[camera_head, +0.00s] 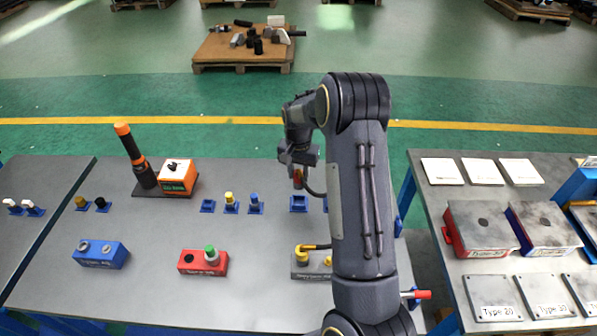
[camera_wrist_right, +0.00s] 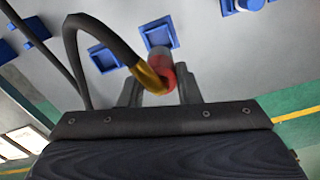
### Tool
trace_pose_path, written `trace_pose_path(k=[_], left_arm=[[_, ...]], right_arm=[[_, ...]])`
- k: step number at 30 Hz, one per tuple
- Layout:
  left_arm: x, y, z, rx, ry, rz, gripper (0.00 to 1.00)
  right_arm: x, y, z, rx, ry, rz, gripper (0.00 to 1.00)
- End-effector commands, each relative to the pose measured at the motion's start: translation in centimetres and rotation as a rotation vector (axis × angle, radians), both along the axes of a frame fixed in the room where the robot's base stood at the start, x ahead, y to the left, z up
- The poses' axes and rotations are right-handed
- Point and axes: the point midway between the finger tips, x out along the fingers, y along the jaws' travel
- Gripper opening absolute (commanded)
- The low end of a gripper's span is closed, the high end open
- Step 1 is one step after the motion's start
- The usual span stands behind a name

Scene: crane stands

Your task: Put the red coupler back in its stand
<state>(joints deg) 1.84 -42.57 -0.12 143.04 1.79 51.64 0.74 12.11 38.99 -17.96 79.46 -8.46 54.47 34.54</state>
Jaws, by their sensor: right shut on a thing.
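My right gripper (camera_head: 299,165) is shut on the red coupler (camera_head: 297,178), above the blue stands on the grey table. In the right wrist view the red coupler (camera_wrist_right: 167,77) sits between the fingers, with a gold elbow and a black hose (camera_wrist_right: 100,35) curving off to the left. A blue stand (camera_head: 298,204) lies just below the coupler in the head view, with a gap between them. In the wrist view a blue stand (camera_wrist_right: 157,30) shows just beyond the coupler's grey end, which overlaps it. My left gripper is not in view.
A blue block (camera_head: 101,255), a red block (camera_head: 203,264) and a grey block (camera_head: 303,270) stand nearer. My right arm hides part of the table.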

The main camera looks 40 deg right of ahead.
Motion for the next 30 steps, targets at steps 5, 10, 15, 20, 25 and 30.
trace_pose_path(k=[5, 10, 15, 20, 25, 30], left_arm=[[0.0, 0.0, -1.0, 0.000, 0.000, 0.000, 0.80], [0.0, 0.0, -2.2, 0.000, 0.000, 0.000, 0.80], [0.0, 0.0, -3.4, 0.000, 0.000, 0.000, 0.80], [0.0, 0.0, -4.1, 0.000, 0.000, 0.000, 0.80], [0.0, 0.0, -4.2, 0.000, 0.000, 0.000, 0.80], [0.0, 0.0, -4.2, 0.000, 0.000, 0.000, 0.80]], right_arm=[[0.0, 0.0, -1.3, 0.000, 0.000, 0.000, 0.05], [0.0, 0.0, -2.9, -0.001, 0.001, 0.000, 0.05], [0.0, 0.0, -4.5, 0.000, 0.001, 0.000, 0.05], [0.0, 0.0, -5.5, -0.001, 0.001, 0.000, 0.05], [0.0, 0.0, -5.7, 0.000, 0.000, 0.000, 0.05], [0.0, 0.0, -5.7, 0.000, 0.000, 0.000, 0.05]])
